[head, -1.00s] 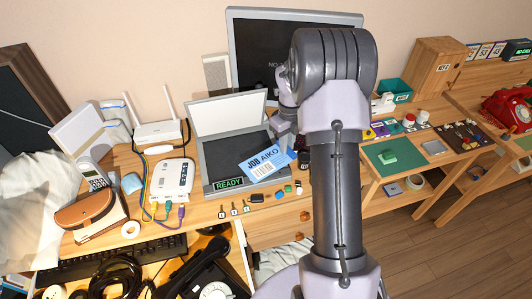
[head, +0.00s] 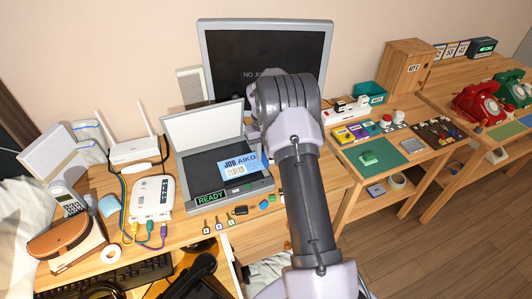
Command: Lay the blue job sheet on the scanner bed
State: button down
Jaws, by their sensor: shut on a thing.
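The blue job sheet (head: 238,169), printed "JOB AIKO" with a white label, is over the right part of the dark scanner bed (head: 199,167). It looks nearly level; whether it touches the bed I cannot tell. The scanner's lid (head: 203,124) stands open behind, and its front display (head: 211,198) reads "READY". My gripper (head: 259,160) is at the sheet's right edge and shut on it. My own arm hides most of the gripper and the area right of the scanner.
A monitor (head: 267,58) stands behind the scanner. A white router box (head: 152,196) with cables is on the left. Small keys (head: 218,224) and coloured pieces lie in front of the scanner. A green mat (head: 370,158) lies on the right.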

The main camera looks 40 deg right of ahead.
jog(key=shift+f+b, duration=0.3)
jog(key=shift+f, duration=0.4)
jog(key=c, duration=1.3)
grip_release()
jog(key=shift+r, duration=0.15)
